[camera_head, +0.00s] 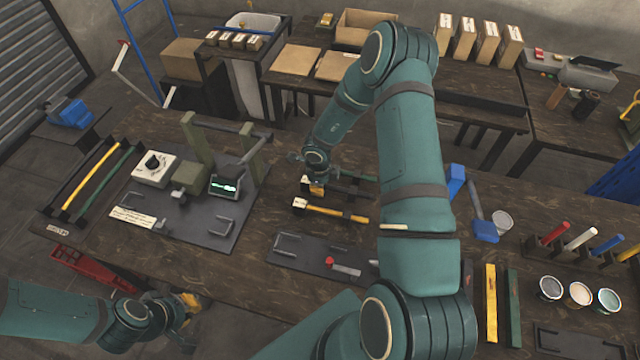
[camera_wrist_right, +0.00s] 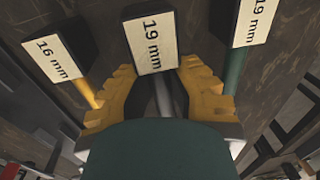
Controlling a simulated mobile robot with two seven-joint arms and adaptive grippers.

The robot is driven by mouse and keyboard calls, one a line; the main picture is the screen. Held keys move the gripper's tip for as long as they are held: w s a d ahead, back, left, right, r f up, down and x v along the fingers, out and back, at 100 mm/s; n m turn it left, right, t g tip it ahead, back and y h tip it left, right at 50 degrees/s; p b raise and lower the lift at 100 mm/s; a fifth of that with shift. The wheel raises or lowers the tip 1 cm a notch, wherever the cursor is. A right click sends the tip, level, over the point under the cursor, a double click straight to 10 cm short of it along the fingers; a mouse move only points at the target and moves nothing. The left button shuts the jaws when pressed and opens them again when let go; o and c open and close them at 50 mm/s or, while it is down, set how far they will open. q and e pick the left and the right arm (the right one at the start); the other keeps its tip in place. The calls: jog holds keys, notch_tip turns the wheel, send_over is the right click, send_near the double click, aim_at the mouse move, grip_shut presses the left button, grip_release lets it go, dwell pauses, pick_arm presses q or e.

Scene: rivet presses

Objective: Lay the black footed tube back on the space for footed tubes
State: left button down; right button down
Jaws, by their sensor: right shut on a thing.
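My right gripper (camera_head: 316,188) is low over the middle of the bench, shut on the dark footed tube (camera_wrist_right: 164,97). In the right wrist view its yellow fingers (camera_wrist_right: 160,100) close around the tube, just behind its foot labelled 19 mm (camera_wrist_right: 152,43). A yellow footed tube (camera_head: 338,213) marked 16 mm lies in front of it, and a green one (camera_wrist_right: 236,72) marked 19 mm lies on its other side. I cannot tell whether the held tube touches the surface under it. My left gripper (camera_head: 187,304) is at the bench's front left; its fingers are unclear.
A press fixture on a grey plate (camera_head: 205,236) stands to the left. A grey plate with handles and a red-handled tool (camera_head: 300,256) lies in front. A blue-headed tool (camera_head: 484,228), open cans (camera_head: 551,288) and coloured bars (camera_head: 491,300) are to the right.

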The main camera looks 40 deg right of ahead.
jog(key=shift+f+b, duration=0.3)
jog(key=shift+f, duration=0.35)
dwell(0.4)
jog(key=c, duration=0.9)
grip_release()
notch_tip(320, 180, up, 12)
jog(key=a, duration=0.1)
jog(key=shift+s, duration=0.4)
